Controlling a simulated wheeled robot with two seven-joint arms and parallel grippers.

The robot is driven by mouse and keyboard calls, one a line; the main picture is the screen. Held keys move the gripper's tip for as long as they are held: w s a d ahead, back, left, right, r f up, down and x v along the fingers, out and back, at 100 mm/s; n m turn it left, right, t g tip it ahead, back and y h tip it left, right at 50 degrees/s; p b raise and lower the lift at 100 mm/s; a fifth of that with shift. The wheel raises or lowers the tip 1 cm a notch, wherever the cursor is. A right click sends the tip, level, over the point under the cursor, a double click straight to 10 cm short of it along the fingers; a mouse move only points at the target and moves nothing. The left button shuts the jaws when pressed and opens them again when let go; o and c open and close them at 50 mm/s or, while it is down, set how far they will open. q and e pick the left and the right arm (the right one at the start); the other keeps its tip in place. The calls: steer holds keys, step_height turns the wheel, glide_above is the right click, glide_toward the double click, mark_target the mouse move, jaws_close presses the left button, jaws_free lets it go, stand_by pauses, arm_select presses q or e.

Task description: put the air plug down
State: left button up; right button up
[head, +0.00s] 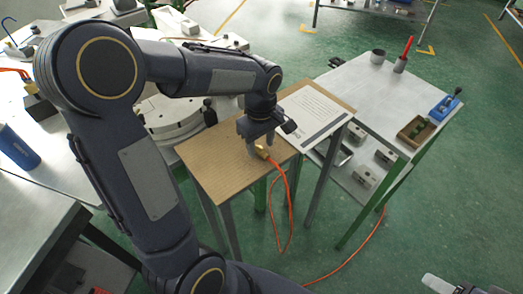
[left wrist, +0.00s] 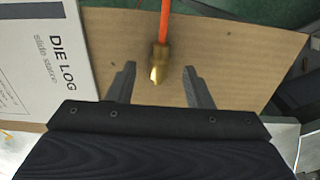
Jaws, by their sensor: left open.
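The air plug (head: 262,152) is a brass fitting on an orange hose, lying on the brown board top of a small table (head: 215,165). It also shows in the left wrist view (left wrist: 158,65), between and slightly beyond the fingertips, with a gap on both sides. My left gripper (head: 250,146) is open over the board beside the plug; its two spread fingers show in the left wrist view (left wrist: 159,70). A grey part at the bottom right edge of the head view looks like my right gripper (head: 462,286); it is cut off and its jaws are unclear.
A white "DIE LOG" sheet (head: 308,115) lies on the board's far right part. The orange hose (head: 288,205) hangs over the board's edge to the floor. A grey table (head: 365,95) at the right holds cups, a wooden box (head: 415,131) and a blue item (head: 445,106).

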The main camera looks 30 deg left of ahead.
arm_select(q)
steer(key=shift+f, duration=0.8)
jaws_close()
steer(key=shift+r, duration=0.1)
